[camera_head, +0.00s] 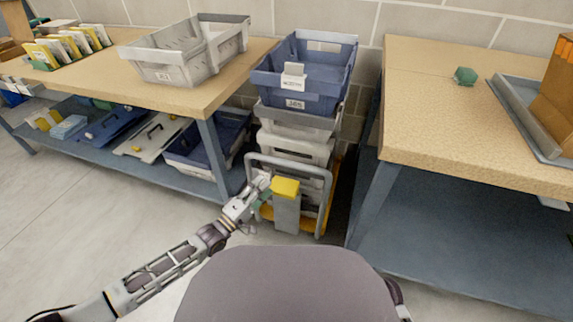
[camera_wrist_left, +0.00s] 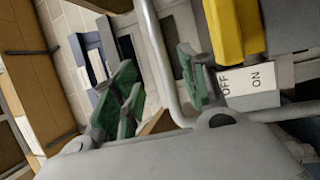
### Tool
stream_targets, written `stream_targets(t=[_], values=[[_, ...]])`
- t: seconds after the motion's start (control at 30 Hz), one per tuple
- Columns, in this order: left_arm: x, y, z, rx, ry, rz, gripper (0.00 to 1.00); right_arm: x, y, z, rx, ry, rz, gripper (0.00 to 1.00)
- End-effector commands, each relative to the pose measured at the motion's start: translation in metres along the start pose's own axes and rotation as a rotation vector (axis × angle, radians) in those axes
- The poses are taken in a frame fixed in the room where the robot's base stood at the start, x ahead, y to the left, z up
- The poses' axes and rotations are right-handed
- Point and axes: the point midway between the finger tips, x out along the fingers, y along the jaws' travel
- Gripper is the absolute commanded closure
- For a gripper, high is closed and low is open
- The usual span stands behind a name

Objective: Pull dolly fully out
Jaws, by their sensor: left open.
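The dolly stands in the gap between two workbenches, with a grey tube handle (camera_head: 322,205) at its front and a stack of totes on it. A blue tote (camera_head: 305,65) with a white label tops the stack. A grey post with a yellow cap (camera_head: 286,187) stands at the handle; in the left wrist view the yellow part (camera_wrist_left: 235,30) shows beside an OFF/ON label (camera_wrist_left: 250,82). My left gripper (camera_head: 264,188) is at the handle's left side. In the left wrist view its green-padded fingers (camera_wrist_left: 160,88) are open, with the handle tube (camera_wrist_left: 157,50) passing between them. Contact cannot be told.
The left bench (camera_head: 232,78) carries a grey tote (camera_head: 190,50), with bins on its lower shelf. The right bench (camera_head: 430,130) holds a tray (camera_head: 520,112) and a small green object (camera_head: 465,76). Bench legs flank the dolly closely. Floor at the left front is clear.

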Motion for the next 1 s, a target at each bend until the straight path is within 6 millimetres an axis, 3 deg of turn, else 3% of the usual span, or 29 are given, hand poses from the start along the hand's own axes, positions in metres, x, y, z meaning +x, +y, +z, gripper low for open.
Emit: stream_targets(t=[0.5, 1.0], values=[[0.060, -0.001, 0.000, 0.002, 0.000, 0.003, 0.57, 0.032, 0.003, 0.016, 0.032, 0.059, -0.023, 0.60], [0.115, -0.001, 0.000, 0.000, 0.000, 0.001, 0.57, 0.046, 0.004, 0.027, 0.030, 0.077, -0.044, 0.60]])
